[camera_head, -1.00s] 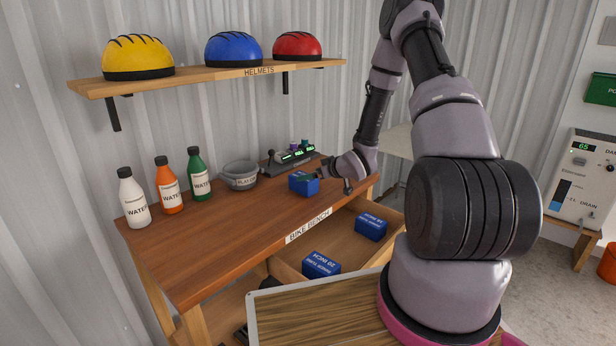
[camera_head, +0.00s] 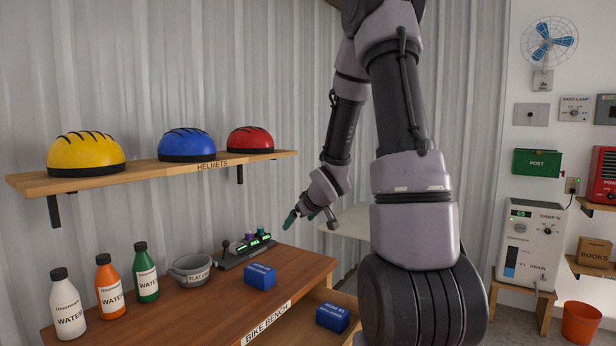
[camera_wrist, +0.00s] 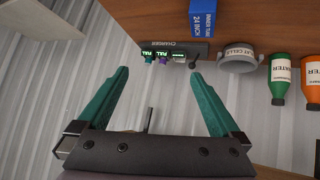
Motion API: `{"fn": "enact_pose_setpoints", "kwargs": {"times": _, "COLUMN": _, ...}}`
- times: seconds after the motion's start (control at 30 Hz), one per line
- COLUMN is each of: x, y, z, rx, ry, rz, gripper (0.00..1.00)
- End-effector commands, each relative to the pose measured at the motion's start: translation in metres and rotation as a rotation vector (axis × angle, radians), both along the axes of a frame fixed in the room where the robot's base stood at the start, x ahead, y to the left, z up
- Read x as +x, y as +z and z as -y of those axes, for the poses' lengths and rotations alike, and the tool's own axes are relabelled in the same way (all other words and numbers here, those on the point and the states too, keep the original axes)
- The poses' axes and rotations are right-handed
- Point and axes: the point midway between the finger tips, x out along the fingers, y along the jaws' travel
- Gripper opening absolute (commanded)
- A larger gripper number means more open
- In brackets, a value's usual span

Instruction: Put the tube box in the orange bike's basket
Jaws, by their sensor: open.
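A blue tube box (camera_head: 260,276) sits on the bike bench's top (camera_head: 205,305), near its right end. In the wrist view this box (camera_wrist: 202,20) reads "INNER TUBE 24 INCH". Another blue tube box (camera_head: 333,317) lies in the bench's open drawer (camera_head: 345,298). My gripper (camera_head: 290,220) is raised above the far right part of the bench, apart from the box. In the wrist view its teal fingers (camera_wrist: 160,95) are spread with nothing between them. The orange bike and its basket are not in view.
A dark charger (camera_head: 250,250) and a grey cup (camera_head: 190,270) stand behind the box. Several bottles (camera_head: 108,287) stand at the left. A shelf (camera_head: 155,172) with helmets is above. A pale table (camera_head: 350,222) stands behind my arm; an orange bucket (camera_head: 581,322) is far right.

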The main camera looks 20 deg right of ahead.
Motion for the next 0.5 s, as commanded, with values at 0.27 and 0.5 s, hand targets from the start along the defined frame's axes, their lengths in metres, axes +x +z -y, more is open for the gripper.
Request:
{"fn": "enact_pose_setpoints", "kwargs": {"times": 0.27, "x": -0.078, "y": 0.112, "z": -0.006, "rx": 0.067, "ry": -0.253, "rz": -0.076, "gripper": 1.0}}
{"fn": "enact_pose_setpoints", "kwargs": {"times": 0.5, "x": -0.177, "y": 0.173, "z": -0.04, "rx": 0.268, "ry": -0.387, "rz": -0.163, "gripper": 1.0}}
